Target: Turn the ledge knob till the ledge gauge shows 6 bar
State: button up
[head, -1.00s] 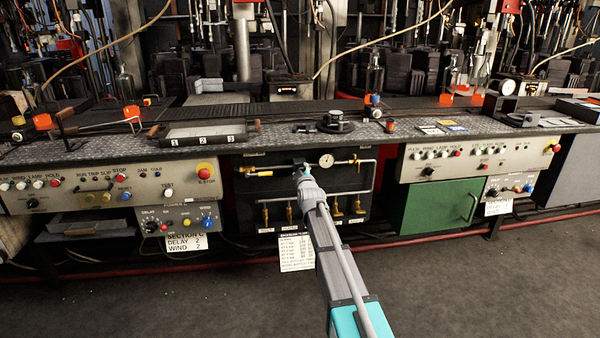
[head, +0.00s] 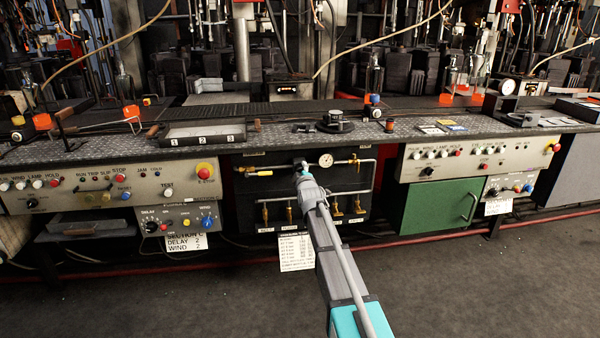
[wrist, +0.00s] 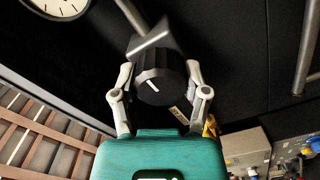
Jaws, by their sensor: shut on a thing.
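In the wrist view my gripper (wrist: 159,98) has one finger on each side of a black ribbed knob (wrist: 160,74) and is shut on it. A white pointer line on the knob's face runs slantwise. In the head view my gripper (head: 302,170) reaches the dark pipe panel under the ledge, and it hides most of the knob. The ledge gauge (head: 326,160) is a round white dial just right of the gripper. The gauge is cut off at the top left of the wrist view (wrist: 62,4). Its reading is too small or cut off to tell.
Brass valves (head: 337,206) hang from the pipes below the gauge. Control panels with buttons stand left (head: 100,183) and right (head: 480,158) of the pipe panel. A green cabinet door (head: 436,205) is to the right. The grey floor (head: 180,300) in front is clear.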

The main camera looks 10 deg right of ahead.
jog(key=o, duration=1.1)
jog(key=shift+o, duration=0.2)
jog(key=s, duration=1.2)
